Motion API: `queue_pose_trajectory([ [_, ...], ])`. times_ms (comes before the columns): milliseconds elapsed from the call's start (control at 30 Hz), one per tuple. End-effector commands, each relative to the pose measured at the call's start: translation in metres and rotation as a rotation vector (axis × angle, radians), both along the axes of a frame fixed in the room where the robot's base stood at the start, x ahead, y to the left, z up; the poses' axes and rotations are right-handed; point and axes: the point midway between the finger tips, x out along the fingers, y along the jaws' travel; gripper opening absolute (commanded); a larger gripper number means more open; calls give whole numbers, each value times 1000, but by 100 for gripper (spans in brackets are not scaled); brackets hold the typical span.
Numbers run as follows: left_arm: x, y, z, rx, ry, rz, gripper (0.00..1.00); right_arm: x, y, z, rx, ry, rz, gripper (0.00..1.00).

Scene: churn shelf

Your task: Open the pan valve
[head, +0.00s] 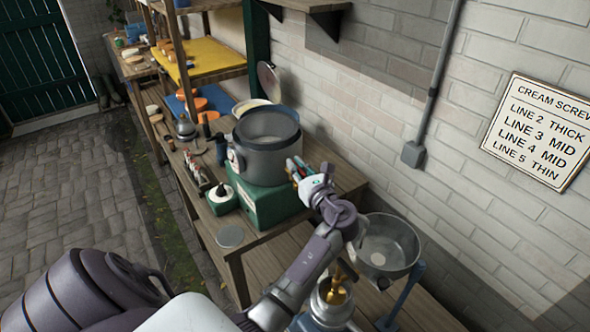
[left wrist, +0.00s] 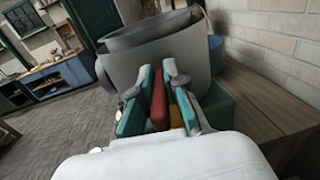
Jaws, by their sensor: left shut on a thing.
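The grey metal pan (head: 270,158) sits on a green base (head: 275,205) on the wooden bench. It fills the upper middle of the left wrist view (left wrist: 150,50), with part of the green base (left wrist: 218,105) to its right. My left gripper (head: 298,170) is at the pan's right side. In the left wrist view, its teal-padded fingers (left wrist: 158,90) are shut on a narrow red part (left wrist: 159,105) in front of the pan wall, apparently the valve's handle. A yellow-brown part (left wrist: 177,117) shows beside it. The valve's spout is hidden. My right gripper is out of view.
A steel bowl (head: 388,246) and a brass fitting (head: 337,290) are at lower right. A small green box (head: 221,198), bottles (head: 195,170) and a round disc (head: 230,236) lie left of the base. A brick wall (head: 400,110) stands close behind.

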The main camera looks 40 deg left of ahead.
Motion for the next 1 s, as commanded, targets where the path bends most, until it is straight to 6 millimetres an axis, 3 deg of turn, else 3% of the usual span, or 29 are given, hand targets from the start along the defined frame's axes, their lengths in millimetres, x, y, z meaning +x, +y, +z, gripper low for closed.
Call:
queue_pose_trajectory([
  [300, 3, 0, 0, 0, -1, 111, 0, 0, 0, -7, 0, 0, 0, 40],
  [833, 2, 0, 0, 0, 0, 131, 0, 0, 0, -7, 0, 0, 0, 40],
  [867, 2, 0, 0, 0, 0, 131, 17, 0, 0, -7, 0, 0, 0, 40],
  [900, 2, 0, 0, 0, 0, 131, 23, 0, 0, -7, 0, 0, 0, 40],
  [1000, 2, 0, 0, 0, 0, 130, 23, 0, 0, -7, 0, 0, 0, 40],
])
